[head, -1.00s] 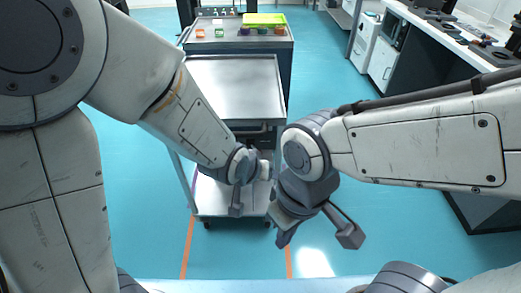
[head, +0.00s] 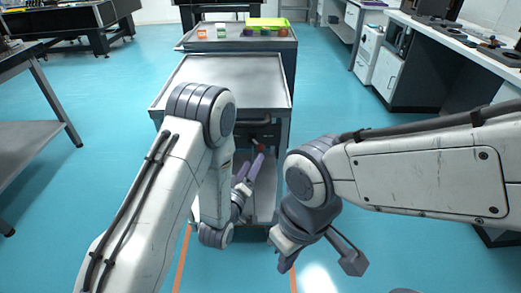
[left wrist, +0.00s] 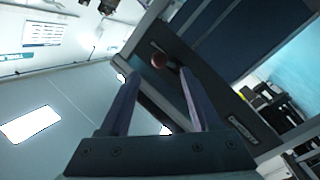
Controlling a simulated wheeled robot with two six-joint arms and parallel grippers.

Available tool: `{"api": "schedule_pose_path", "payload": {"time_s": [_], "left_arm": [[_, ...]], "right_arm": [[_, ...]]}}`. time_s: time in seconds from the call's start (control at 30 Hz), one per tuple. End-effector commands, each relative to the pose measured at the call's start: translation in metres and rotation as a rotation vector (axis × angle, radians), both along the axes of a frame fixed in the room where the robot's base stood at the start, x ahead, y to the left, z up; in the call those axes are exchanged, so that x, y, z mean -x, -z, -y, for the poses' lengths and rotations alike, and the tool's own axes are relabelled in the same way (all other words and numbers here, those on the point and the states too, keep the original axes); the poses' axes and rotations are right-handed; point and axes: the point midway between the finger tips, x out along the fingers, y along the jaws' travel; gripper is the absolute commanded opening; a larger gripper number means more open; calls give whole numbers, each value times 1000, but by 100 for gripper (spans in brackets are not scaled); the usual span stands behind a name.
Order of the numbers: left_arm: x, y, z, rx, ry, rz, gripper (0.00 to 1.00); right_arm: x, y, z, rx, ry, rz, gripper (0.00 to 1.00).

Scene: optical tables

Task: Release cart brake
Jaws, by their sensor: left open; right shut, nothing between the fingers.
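The cart (head: 232,84) has a grey metal top and stands in front of me. A brake lever with a dark red knob (head: 259,147) is on a dark panel at its near end, under the top. My left gripper (head: 250,166) is open, close below the knob. In the left wrist view the knob (left wrist: 159,60) shows between and slightly beyond the two open fingers (left wrist: 159,76), and I see no grip on it. The lever's shaft is mostly hidden. My right gripper (head: 286,258) is shut and empty, low and to the right of the cart's near end.
A second cart (head: 285,43) with a green tray (head: 268,22) and small coloured items stands behind. A grey table (head: 25,135) is at the left, a counter (head: 455,48) at the right. The blue floor is clear on both sides of the cart.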

Motion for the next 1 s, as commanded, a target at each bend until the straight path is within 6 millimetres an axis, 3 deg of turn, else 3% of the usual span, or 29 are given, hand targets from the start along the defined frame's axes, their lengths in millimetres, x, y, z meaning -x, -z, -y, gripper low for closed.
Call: {"api": "schedule_pose_path", "payload": {"time_s": [0.2, 0.4, 0.83, 0.87, 1.0], "left_arm": [[-41, -1, 15, 0, 1, 4, 64], [-68, -1, 25, -1, 1, 3, 64], [-79, 0, 29, -3, 1, -1, 64], [-79, 0, 29, -3, 1, -1, 56], [-79, 0, 29, -3, 1, -1, 3]], "right_arm": [[0, -1, 0, 0, 0, 0, 0], [0, -1, 0, 0, 0, 0, 0], [0, -1, 0, 0, 0, 0, 0], [0, -1, 0, 0, 0, 0, 0], [0, -1, 0, 0, 0, 0, 0]]}}
